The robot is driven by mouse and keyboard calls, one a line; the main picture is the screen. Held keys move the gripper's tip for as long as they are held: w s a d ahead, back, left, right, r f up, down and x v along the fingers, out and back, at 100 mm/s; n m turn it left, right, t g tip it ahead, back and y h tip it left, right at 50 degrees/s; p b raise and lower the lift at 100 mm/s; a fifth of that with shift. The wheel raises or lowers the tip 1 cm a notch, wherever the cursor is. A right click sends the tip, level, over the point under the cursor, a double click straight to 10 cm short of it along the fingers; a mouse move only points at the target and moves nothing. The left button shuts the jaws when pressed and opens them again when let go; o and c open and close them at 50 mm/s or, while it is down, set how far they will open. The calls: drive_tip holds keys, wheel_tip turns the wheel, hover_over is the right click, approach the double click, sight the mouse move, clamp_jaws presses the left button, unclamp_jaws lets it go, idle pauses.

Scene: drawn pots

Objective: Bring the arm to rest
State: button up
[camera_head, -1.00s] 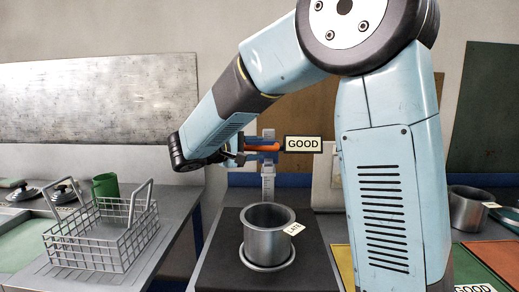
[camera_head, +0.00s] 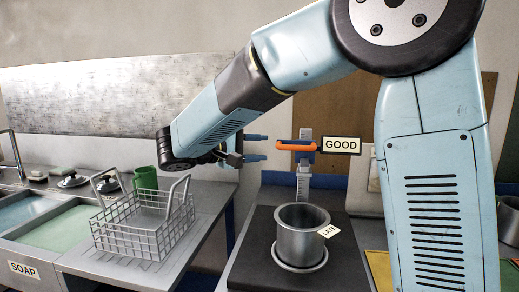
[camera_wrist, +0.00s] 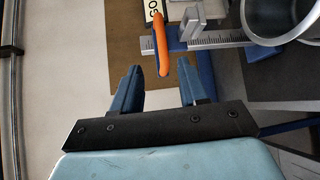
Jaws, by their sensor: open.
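My arm reaches across from the right, bent at the elbow. My gripper (camera_head: 262,147) is open and empty, with its two blue fingers pointing right. It is left of an upright gauge (camera_head: 304,185) with an orange bar (camera_head: 297,147) and a GOOD tag (camera_head: 341,145). In the wrist view my gripper (camera_wrist: 158,68) shows nothing held between its fingers. The orange bar (camera_wrist: 160,42) shows beyond the fingertips; whether they touch it is hard to tell, but the head view shows a gap.
A metal pot (camera_head: 301,238) with a LATE tag stands on a dark plate below the gauge. A wire basket (camera_head: 145,230) and a green cup (camera_head: 145,179) stand on the left counter, by a sink marked SOAP. A brown board (camera_head: 340,110) is on the wall behind.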

drive_tip(key=s+d+f+m+g+y, duration=0.1)
drive_tip(key=s+d+f+g+y, duration=0.2)
drive_tip(key=d, duration=0.5)
drive_tip(key=s+d+m+g+y, duration=0.1)
drive_tip(key=s+d+g, duration=0.1)
drive_tip(key=s+d, duration=0.45)
drive_tip(key=s+d+f+m+t+y, duration=0.1)
drive_tip(key=s+d+f+m+y, duration=0.1)
drive_tip(key=s+y, duration=0.3)
drive_tip(key=s+d+f+m+t+y, duration=0.1)
drive_tip(key=s+d+f+m+y, duration=0.2)
drive_tip(key=s, duration=0.6)
drive_tip(key=shift+d+f+m+y, duration=0.2)
drive_tip(key=shift+f+m+y, duration=0.1)
drive_tip(key=shift+y, duration=0.8)
